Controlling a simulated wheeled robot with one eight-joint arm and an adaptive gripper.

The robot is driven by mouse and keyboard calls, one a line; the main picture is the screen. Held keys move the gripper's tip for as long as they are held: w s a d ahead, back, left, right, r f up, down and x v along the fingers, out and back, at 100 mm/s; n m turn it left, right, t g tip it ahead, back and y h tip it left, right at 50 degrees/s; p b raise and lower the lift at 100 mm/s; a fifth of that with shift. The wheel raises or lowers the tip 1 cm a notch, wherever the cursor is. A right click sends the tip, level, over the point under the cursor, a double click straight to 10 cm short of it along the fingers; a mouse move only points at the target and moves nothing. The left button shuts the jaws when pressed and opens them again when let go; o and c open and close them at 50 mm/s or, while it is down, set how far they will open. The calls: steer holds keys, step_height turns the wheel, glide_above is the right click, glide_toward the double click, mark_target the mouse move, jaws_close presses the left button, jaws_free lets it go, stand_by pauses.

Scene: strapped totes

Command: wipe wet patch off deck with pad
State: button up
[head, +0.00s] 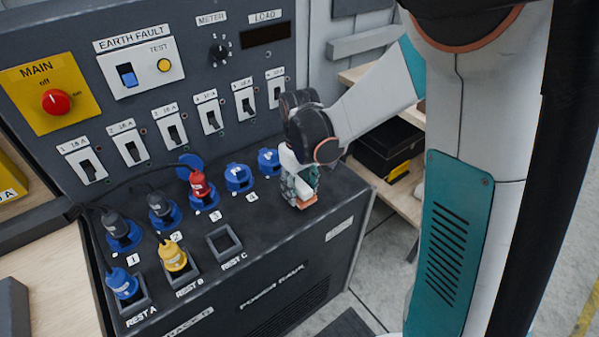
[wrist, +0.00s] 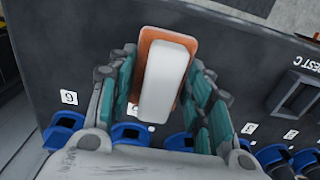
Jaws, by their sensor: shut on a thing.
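The pad has a white grip block on an orange-brown base (wrist: 160,80). My gripper (wrist: 163,88) is shut on the white block, with a teal-lined finger on each side. In the head view my gripper (head: 299,184) is low over the right part of the dark deck (head: 262,207), and the pad's orange edge (head: 306,203) shows under the fingers. The pad looks to be at or very near the deck surface; I cannot tell whether it touches. I cannot make out a wet patch in either view; my gripper and the pad hide part of the deck.
Blue sockets line the deck behind the pad, including an open one (head: 238,179). A red plug (head: 199,186) and dark plugs with cables stand left. A yellow plug (head: 173,256) and blue plug (head: 122,283) sit in front rests; REST C (head: 223,243) is empty. The switch panel rises behind.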

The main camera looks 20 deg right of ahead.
steer(key=shift+w+a+r, duration=0.1)
steer(key=shift+a+r, duration=0.05)
steer(key=shift+r, duration=0.4)
steer(key=shift+r+p, duration=1.35)
steer(key=shift+r, duration=0.45)
